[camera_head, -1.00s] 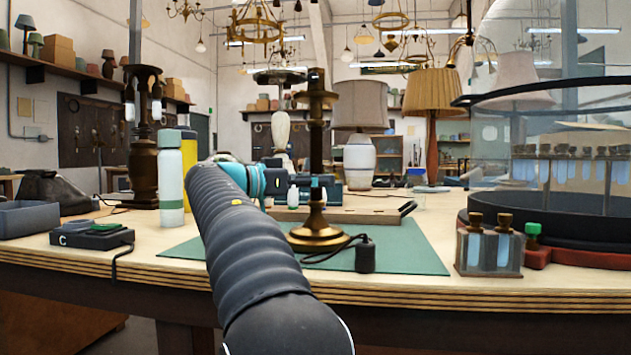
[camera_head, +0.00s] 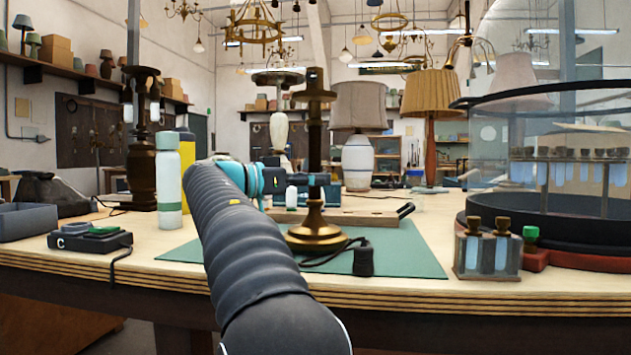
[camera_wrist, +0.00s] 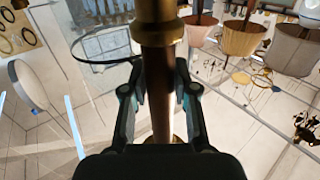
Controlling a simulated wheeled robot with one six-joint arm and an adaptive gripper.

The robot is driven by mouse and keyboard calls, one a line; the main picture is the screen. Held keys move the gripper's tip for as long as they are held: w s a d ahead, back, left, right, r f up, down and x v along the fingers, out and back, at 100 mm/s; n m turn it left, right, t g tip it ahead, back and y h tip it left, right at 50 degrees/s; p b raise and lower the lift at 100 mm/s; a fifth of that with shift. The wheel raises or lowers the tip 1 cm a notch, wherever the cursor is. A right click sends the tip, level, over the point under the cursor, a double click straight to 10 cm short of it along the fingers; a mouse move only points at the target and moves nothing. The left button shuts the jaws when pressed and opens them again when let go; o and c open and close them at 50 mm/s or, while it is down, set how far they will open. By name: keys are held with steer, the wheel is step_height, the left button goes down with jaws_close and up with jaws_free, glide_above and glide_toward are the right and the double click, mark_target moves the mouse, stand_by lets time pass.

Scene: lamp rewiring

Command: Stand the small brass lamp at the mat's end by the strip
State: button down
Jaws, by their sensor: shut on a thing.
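The small brass lamp (camera_head: 315,145) stands upright over the green mat (camera_head: 410,262), with a dark stem and round brass foot. I cannot tell whether the foot touches the mat. Its black cord ends in a plug (camera_head: 363,258) on the mat, to the right. My gripper (camera_head: 316,180) comes in from the left and is shut on the lamp's stem. In the wrist view, my gripper (camera_wrist: 161,95) has a finger on each side of the stem (camera_wrist: 160,90). A wooden strip-like board (camera_head: 370,215) lies behind the lamp; I cannot tell if it is the named strip.
A pale bottle (camera_head: 168,182) and a yellow bottle (camera_head: 187,155) stand left of my arm. A dark control box (camera_head: 90,241) lies at the left. A vial rack (camera_head: 487,250) and large glass dome stand at the right. The mat's right front is clear beyond the plug.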

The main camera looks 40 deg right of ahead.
mark_target(315, 157)
steer(key=shift+r+p, duration=1.5)
steer(key=shift+r, duration=0.75)
steer(key=w+a+p, duration=0.8)
steer(key=w+a, duration=0.5)
steer(key=w, duration=0.2)
steer(key=shift+w+a+p, duration=0.15)
steer(key=shift+w+p, duration=0.1)
steer(key=shift+p, duration=0.1)
stand_by(1.3)
stand_by(0.6)
